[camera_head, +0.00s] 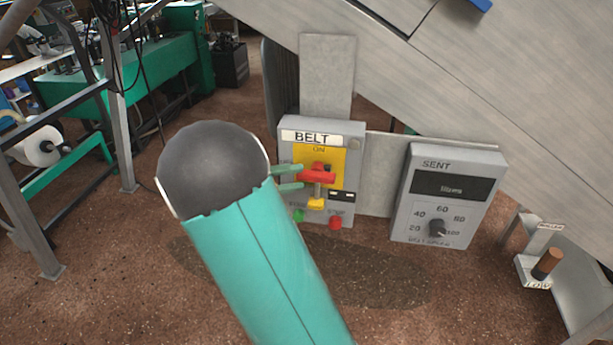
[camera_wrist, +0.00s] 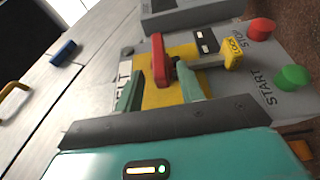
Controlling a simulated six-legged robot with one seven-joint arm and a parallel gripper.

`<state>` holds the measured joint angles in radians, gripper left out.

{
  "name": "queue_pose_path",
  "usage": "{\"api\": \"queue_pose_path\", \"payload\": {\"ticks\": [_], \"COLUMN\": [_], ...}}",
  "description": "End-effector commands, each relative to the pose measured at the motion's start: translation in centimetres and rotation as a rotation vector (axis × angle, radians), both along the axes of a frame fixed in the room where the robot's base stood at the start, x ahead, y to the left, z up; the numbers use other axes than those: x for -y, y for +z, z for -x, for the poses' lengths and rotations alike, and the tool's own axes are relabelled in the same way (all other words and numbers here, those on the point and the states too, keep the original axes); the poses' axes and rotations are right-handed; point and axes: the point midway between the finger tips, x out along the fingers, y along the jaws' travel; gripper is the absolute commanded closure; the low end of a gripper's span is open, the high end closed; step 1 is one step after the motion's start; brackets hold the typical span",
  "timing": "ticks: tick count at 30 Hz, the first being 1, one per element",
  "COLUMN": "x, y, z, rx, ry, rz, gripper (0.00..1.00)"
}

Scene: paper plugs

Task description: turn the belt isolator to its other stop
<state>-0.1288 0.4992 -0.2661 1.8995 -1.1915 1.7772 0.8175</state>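The belt isolator is a red handle (camera_head: 317,177) on a yellow plate (camera_head: 332,157) of the grey box labelled BELT (camera_head: 309,137). In the head view the handle's bar lies roughly level, below the word ON. In the wrist view the red handle (camera_wrist: 159,60) stands between the two green fingers of my gripper (camera_wrist: 160,90). The fingers are apart, with visible gaps to the handle. My gripper also shows in the head view (camera_head: 287,178), left of the handle. A yellow LOCK tab (camera_head: 316,204) sits below the handle. Part of the plate is hidden by my gripper.
Green START (camera_wrist: 292,78) and red STOP (camera_wrist: 261,29) buttons sit on the same box, close to the handle. A grey SENT box with a dial (camera_head: 437,228) stands to the right. A sloping metal panel (camera_head: 400,70) is above. A brown-handled lever (camera_head: 546,263) is at far right.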

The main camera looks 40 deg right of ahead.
Motion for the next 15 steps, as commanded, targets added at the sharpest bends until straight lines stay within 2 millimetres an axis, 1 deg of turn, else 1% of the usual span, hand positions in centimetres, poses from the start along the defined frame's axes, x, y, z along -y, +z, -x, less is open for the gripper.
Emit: {"api": "queue_pose_path", "payload": {"ticks": [1,3,9,12,15], "x": [-1.2,-2.5,-6.1,-7.2,-7.9], "y": [-0.1,-0.1,-0.2,-0.2,-0.2], "z": [-0.7,-1.5,-3.5,-4.2,-4.5], "rx": [0.000,0.000,0.000,0.000,-0.001], "ry": [0.005,0.005,0.002,0.002,0.000], "rz": [-0.001,0.000,0.000,0.000,0.000], "gripper": [0.62,0.62,0.62,0.62,0.62]}}
